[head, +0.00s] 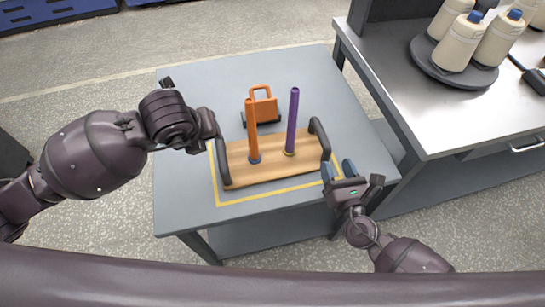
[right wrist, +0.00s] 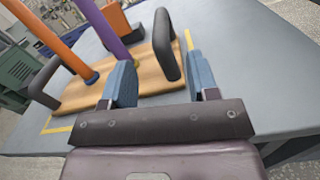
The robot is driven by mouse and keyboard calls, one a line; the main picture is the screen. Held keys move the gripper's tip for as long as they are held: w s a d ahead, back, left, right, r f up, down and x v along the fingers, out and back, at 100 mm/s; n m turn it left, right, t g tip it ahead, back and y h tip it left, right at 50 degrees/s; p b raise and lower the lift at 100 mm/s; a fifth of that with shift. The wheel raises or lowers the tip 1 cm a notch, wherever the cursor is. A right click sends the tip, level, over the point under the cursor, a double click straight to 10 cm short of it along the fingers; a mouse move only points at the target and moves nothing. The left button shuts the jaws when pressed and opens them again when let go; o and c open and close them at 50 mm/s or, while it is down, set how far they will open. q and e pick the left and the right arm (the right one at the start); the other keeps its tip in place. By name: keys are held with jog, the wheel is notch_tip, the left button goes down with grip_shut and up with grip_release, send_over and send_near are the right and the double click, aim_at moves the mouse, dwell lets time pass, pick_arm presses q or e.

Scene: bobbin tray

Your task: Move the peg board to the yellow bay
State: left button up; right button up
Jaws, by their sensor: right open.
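The peg board (head: 272,171) is a wooden board with a dark handle at each end, an orange peg (head: 251,130) and a purple peg (head: 293,120). My right gripper (head: 339,171) is open and empty, just in front of and right of the right handle (head: 320,138). In the right wrist view, that handle (right wrist: 166,48) stands beyond the open blue fingers (right wrist: 162,80). My left gripper (head: 207,130) is by the left handle (head: 222,160); its fingers are not clear.
An orange object with a dark base (head: 263,104) stands behind the board. A metal workbench (head: 440,115) at the right carries a dark round tray (head: 428,62) with several cream thread cones. The grey table (head: 190,85) is clear at the back left.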

jog(key=shift+v, duration=2.7)
